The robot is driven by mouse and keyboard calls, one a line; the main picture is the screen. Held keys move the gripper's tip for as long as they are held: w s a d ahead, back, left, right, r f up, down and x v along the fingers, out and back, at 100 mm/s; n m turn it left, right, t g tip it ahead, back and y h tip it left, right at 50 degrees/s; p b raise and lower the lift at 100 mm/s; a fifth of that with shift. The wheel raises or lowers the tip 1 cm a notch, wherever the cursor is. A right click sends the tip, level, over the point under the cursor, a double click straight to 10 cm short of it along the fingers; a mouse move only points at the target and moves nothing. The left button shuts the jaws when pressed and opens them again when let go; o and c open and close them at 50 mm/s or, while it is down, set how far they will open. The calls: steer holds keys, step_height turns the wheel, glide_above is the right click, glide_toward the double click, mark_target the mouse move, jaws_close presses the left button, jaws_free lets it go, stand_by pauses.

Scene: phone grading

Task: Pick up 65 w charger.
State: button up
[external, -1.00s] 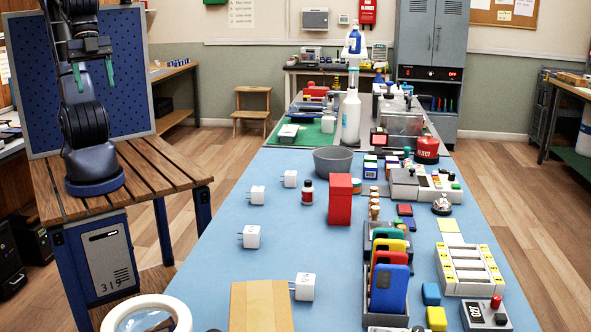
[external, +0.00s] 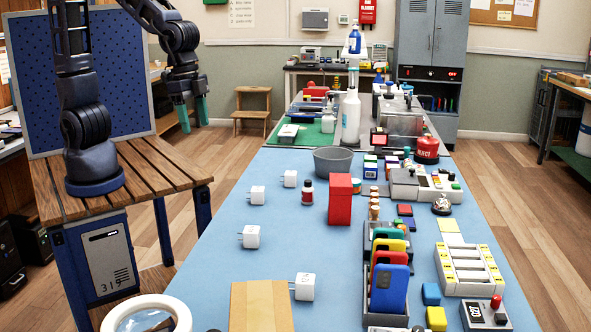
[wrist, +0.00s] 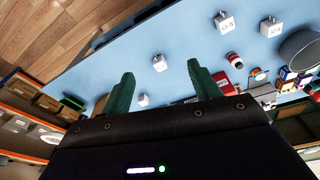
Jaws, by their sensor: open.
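Several white plug chargers lie on the blue mat: one near the bowl (external: 290,178), one left of it (external: 257,195), one nearer the camera (external: 250,236), and one by the cardboard (external: 303,286). In the wrist view, the label on one charger (wrist: 224,22) appears to read 65 W; it seems to be the second from the bowl. Its neighbour (wrist: 270,27) has a different, unclear label. Two others (wrist: 159,63) (wrist: 143,99) have no readable label. My gripper (external: 193,122) is open and empty, above and left of the mat, apart from every charger.
A phone rack (external: 388,275) is farther right. The mat's left side (external: 215,215) is clear.

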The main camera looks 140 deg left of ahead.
steer(key=a+f+n+g, duration=0.1)
steer(key=a+f+n, duration=0.1)
steer(key=a+f, duration=0.7)
steer(key=n, duration=0.2)
glide_toward(256, 189)
steer(key=shift+w+a+f+g+h, duration=0.1)
steer(key=shift+w+f+g+h, duration=0.1)
steer(key=shift+f+g+h, duration=0.15)
steer(key=shift+a+f, duration=0.15)
steer(key=shift+f, duration=2.5)
steer(key=shift+a+f, duration=0.15)
steer(key=shift+f, duration=2.55)
steer(key=shift+s, duration=0.1)
steer(key=shift+c, duration=0.2)
steer(key=c, duration=1.1)
